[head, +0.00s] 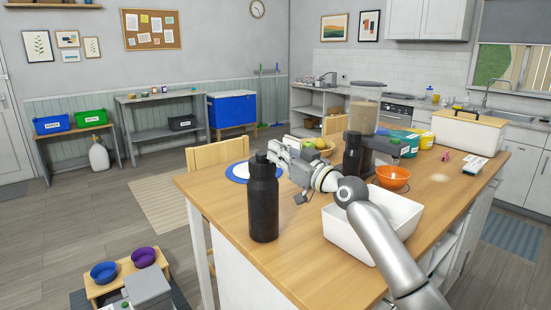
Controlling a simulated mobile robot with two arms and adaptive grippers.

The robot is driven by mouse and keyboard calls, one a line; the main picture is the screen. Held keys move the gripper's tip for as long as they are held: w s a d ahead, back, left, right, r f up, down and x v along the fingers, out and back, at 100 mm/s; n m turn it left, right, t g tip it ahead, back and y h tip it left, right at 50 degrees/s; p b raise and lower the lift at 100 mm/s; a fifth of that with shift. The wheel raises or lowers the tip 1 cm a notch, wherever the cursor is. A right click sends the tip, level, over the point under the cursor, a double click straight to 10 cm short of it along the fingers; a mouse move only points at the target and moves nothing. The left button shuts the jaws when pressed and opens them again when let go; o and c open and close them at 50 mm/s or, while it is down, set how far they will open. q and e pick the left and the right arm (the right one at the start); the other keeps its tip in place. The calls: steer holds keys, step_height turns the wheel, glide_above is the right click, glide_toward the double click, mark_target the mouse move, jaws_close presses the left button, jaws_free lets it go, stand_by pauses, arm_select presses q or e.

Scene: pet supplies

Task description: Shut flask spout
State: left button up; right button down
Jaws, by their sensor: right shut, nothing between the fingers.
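A black flask (263,205) stands upright on the near left part of the wooden table (215,187). Its narrower black cap (262,157) is at the top; whether the spout is open or shut is too small to tell. My right gripper (278,150) is shut and empty, just to the right of the flask's cap at about its height. I cannot tell whether it touches the cap. My left gripper is not in view.
A white bin (335,228) stands on the table below my right arm. A blue-rimmed plate (234,177) lies behind the flask.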

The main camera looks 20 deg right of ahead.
steer(key=shift+f, duration=0.1)
stand_by(0.3)
step_height(320, 180, up, 5)
steer(key=p, duration=0.4)
arm_select(q)
steer(key=b, duration=0.1)
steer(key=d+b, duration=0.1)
steer(key=b, duration=0.1)
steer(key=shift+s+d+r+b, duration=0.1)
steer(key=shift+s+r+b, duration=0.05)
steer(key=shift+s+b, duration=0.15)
arm_select(e)
steer(key=s+d+f, duration=0.4)
steer(key=s, duration=0.4)
steer(key=shift+s, duration=0.3)
